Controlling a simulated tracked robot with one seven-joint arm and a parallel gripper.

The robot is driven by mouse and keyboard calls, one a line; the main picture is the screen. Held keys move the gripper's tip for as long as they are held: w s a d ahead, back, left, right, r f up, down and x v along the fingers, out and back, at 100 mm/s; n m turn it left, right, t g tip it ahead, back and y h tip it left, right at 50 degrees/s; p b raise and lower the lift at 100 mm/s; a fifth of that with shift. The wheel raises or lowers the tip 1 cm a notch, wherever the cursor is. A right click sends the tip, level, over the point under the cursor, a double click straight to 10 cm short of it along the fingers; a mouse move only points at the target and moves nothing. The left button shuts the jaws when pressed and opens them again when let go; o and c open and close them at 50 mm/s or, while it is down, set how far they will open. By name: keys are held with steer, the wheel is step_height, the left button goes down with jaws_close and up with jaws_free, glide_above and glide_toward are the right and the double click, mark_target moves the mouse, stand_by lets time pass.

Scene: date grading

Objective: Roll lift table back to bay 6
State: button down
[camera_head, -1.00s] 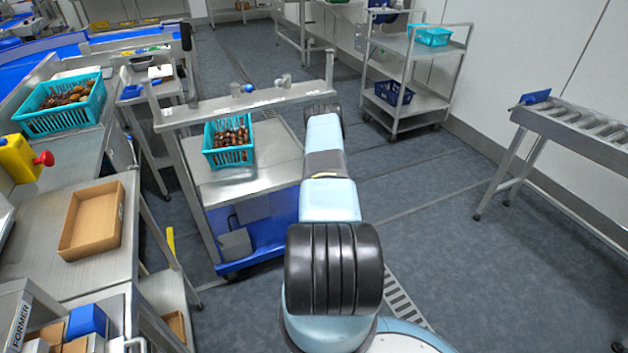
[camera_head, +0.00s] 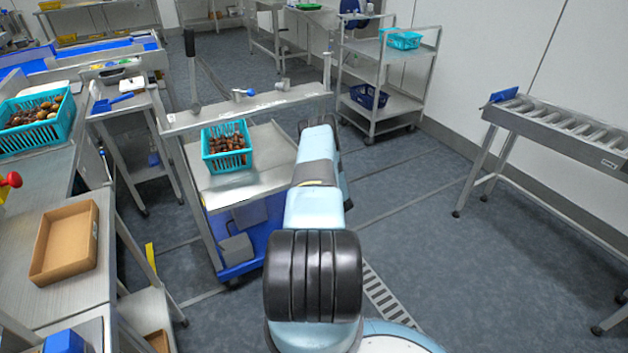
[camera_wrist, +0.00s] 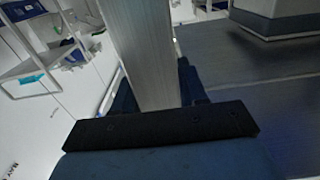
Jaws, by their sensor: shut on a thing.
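The lift table (camera_head: 262,182) is a steel-topped cart with a blue base, left of my arm in the head view. A steel crossbar (camera_head: 245,106) runs along its far side. A teal basket of dates (camera_head: 227,161) sits on its top. My gripper (camera_wrist: 155,92) is shut on a flat steel bar (camera_wrist: 143,45) in the wrist view, which appears to be part of the lift table's frame. I see no bay 6 marking.
Left is a workbench with a cardboard tray (camera_head: 64,243) and a teal basket (camera_head: 40,122). A shelf trolley (camera_head: 385,62) stands at the back against the wall. A roller conveyor (camera_head: 565,128) is at right. Floor between my arm and the conveyor is clear.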

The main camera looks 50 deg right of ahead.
steer(key=shift+a, duration=0.1)
steer(key=s+d, duration=0.3)
steer(key=d, duration=0.8)
steer(key=shift+s+d, duration=0.25)
steer(key=shift+s, duration=0.1)
steer(key=s+d, duration=0.3)
steer(key=d, duration=0.8)
steer(key=shift+s+d, duration=0.15)
steer(key=shift+s, duration=0.2)
